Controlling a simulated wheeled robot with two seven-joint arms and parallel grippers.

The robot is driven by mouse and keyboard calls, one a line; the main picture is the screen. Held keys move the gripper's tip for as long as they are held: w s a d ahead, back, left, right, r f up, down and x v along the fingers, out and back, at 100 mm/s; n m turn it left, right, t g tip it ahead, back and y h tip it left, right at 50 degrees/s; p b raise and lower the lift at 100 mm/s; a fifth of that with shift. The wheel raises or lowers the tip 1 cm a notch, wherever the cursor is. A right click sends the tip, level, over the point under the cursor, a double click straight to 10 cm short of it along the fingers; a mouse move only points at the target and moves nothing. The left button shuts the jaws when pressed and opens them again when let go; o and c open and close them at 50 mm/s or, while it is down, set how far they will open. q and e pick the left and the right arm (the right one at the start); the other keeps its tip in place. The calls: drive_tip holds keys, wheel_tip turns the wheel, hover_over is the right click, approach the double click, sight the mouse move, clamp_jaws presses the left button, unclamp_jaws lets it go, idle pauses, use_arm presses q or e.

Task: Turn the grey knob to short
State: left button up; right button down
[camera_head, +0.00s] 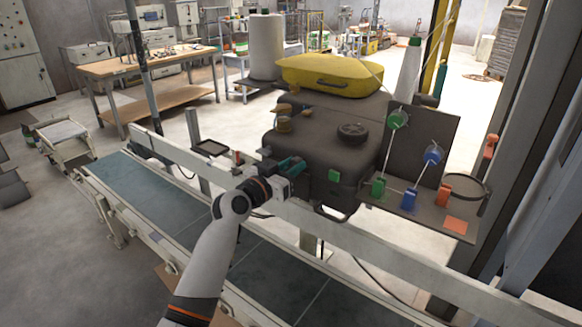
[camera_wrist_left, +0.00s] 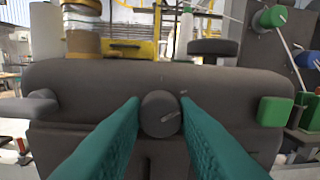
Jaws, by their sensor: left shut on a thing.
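The grey knob (camera_wrist_left: 161,114) is a round dark-grey dial on the front face of the dark machine body (camera_head: 338,135). Small marks by the knob's upper right are too small to read. My right gripper is not in view.
A green square button (camera_wrist_left: 275,112) sits right of the knob, and a grey lever-like part (camera_wrist_left: 30,106) sticks out at left. A pale rail (camera_head: 370,238) and a conveyor belt (camera_head: 165,196) run in front of the machine. A panel with coloured parts (camera_head: 430,140) stands at right.

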use_arm(q)
drive_tip(key=n, duration=0.9)
drive_tip(key=shift+p, duration=0.35)
drive_tip(key=shift+n+p, duration=0.35)
drive_tip(key=shift+n, duration=1.25)
drive_tip(key=shift+f, duration=0.1)
drive_tip(key=o, duration=1)
drive_tip(key=shift+s, duration=0.1)
